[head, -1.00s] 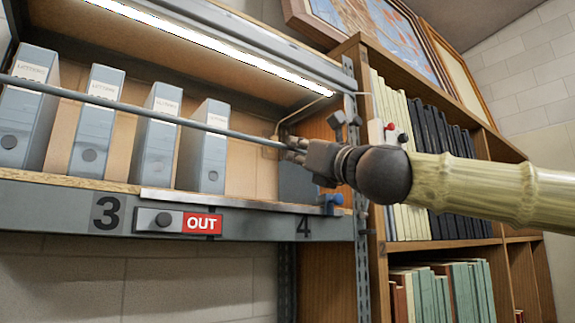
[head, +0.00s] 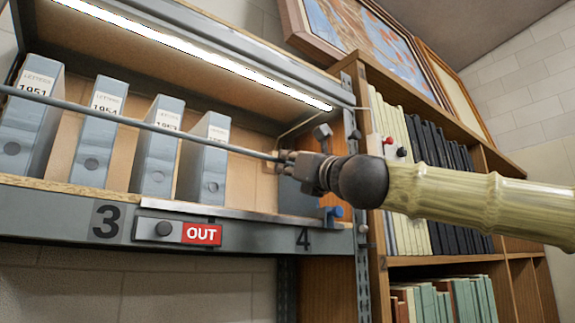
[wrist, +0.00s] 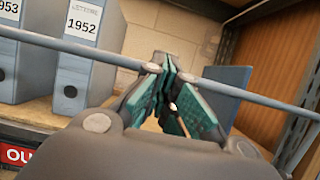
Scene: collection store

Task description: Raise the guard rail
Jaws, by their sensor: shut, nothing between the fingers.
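The guard rail (head: 140,122) is a thin grey rod running across the front of the shelf, above the shelf edge and in front of the boxes. In the wrist view the rail (wrist: 75,47) runs from upper left to lower right, interrupted from sight by my fingers. My gripper (head: 284,157) is at the rail's right part, near the right-hand upright. In the wrist view my gripper (wrist: 167,72) has its green-padded fingertips together at the rail's line. Whether they touch the rail is unclear. In the head view the gripper hides the rail's right end.
Grey-blue boxes (head: 154,158) stand behind the rail. The shelf edge (head: 60,222) carries a red OUT sign (head: 201,233). A blue fitting (head: 331,214) sits at its right end, by the metal upright (head: 362,255). A wooden bookcase (head: 440,261) stands at right; a strip light (head: 200,55) runs overhead.

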